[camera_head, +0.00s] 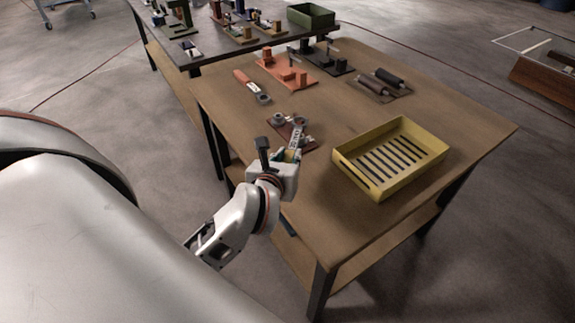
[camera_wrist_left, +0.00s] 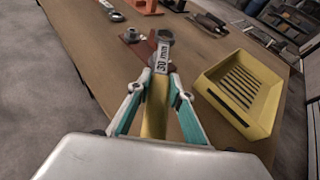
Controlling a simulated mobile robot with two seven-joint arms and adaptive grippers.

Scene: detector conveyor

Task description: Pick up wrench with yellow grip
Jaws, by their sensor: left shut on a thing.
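The wrench with the yellow grip shows in the left wrist view (camera_wrist_left: 156,108), its yellow handle between my fingers and its grey head marked "30 mm" pointing away from me. In the head view its grey head (camera_head: 296,132) sticks out past my left gripper (camera_head: 288,156), which hides most of the handle. In the left wrist view my left gripper (camera_wrist_left: 158,100) is shut on the yellow handle. The wrench is over the near left part of the table; I cannot tell whether it touches the top. My right gripper is not in view.
A yellow slotted tray (camera_head: 432,178) stands right of my left gripper. A wrench with an orange grip (camera_head: 245,82) lies farther back. A dark red-brown fixture (camera_head: 308,145) sits just beyond the gripper; orange (camera_head: 287,72) and dark roller fixtures (camera_head: 372,88) stand behind.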

